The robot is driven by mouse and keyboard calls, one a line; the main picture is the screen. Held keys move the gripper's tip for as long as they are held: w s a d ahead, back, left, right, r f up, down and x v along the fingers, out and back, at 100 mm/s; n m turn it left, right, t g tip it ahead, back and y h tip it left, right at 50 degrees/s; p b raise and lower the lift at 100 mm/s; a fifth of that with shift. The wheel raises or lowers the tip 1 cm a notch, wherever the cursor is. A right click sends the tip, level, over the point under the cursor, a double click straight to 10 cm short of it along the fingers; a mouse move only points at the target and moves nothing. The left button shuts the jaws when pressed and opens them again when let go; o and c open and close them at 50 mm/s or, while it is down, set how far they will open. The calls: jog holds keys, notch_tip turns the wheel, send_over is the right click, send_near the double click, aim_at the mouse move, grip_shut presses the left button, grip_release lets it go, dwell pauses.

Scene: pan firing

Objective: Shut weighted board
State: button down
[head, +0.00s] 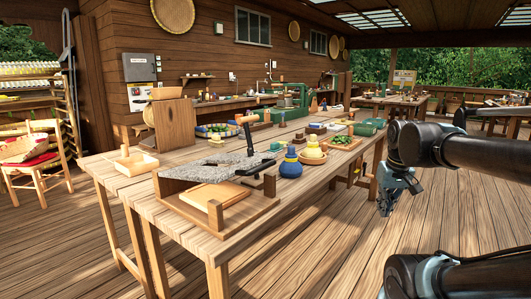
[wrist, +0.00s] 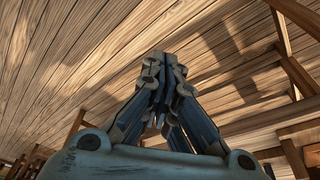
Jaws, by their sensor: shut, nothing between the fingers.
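A low wooden frame (head: 172,186) stands on the near end of the long table. A tilted grey, stone-like slab (head: 212,167) shows in it, with a dark rod and handle (head: 249,135) rising at its right side. A plain light wooden board (head: 214,203) lies at the frame's front. I cannot tell how the slab and the board are joined. My gripper (head: 386,205) hangs to the right of the table, over the floor and well apart from the frame. In the wrist view my gripper (wrist: 164,62) is shut and empty above floor planks.
On the table (head: 142,190), a blue jar (head: 291,164), a yellow pot (head: 313,152) and a green-filled tray (head: 345,142) stand right of the frame. A wooden box (head: 137,163) is at its left. A chair (head: 38,160) stands far left.

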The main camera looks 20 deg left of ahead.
jog(key=a+r+n+g, duration=0.3)
jog(key=a+r+n, duration=0.5)
jog(key=a+r, duration=1.7)
jog(key=s+a+r+n, duration=0.1)
jog(key=s+a+r, duration=0.15)
jog(key=a, duration=0.35)
jog(key=s+a+r+n, duration=0.2)
jog(key=s+a, duration=0.1)
jog(key=a, duration=0.2)
notch_tip(320, 180, down, 14)
jog(key=shift+r+h, duration=0.25)
jog(key=shift+h, duration=0.15)
jog(key=shift+s+a, duration=0.1)
jog(key=shift+s, duration=0.05)
